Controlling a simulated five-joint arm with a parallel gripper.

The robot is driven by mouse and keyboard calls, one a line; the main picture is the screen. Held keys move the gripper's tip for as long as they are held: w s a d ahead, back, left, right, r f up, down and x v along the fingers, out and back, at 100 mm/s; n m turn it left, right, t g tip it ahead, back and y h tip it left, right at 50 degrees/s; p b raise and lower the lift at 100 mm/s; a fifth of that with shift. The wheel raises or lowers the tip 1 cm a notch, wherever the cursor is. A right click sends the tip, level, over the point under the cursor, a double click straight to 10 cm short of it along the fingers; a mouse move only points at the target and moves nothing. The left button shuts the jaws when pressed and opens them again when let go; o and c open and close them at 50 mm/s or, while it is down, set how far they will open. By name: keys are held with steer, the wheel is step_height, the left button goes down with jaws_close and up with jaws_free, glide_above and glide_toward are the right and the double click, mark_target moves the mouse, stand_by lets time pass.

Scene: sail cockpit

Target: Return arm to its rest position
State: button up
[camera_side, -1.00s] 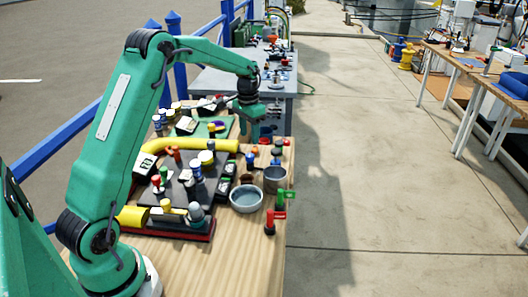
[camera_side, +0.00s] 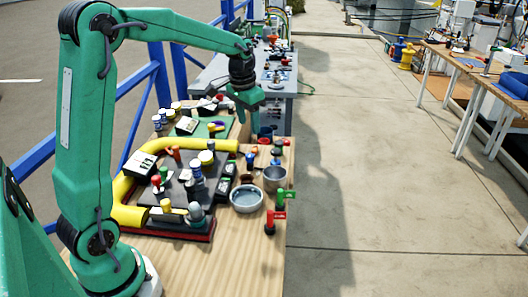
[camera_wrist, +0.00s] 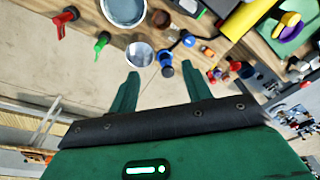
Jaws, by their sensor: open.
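My green arm is bent, with its upper link nearly upright at the left of the side view. My gripper (camera_side: 247,108) hangs above the far right part of the wooden table (camera_side: 245,262). In the wrist view my gripper (camera_wrist: 164,82) has its two fingers spread wide apart. Nothing is held between the fingers. A blue-topped piece (camera_wrist: 167,70) shows beyond the gap between them, on the table below. The rest position itself is not marked in either view.
A grey cup (camera_side: 275,180), a bowl (camera_side: 246,199), and red (camera_side: 270,224) and green (camera_side: 281,201) flagged pieces stand near the table's right edge. A yellow tube (camera_side: 195,146) curves round the dark panel. A blue railing (camera_side: 155,70) runs behind my arm.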

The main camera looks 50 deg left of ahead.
steer(key=s+d+r+t, duration=0.2)
steer(key=s+d+r, duration=0.4)
steer(key=s+d, duration=0.3)
steer(key=s+d+f+t, duration=0.1)
steer(key=s+d, duration=0.1)
steer(key=s, duration=0.4)
steer(key=s+d+f+t, duration=0.1)
steer(key=s, duration=0.6)
steer(key=shift+s+d, duration=0.3)
steer(key=shift+d, duration=0.05)
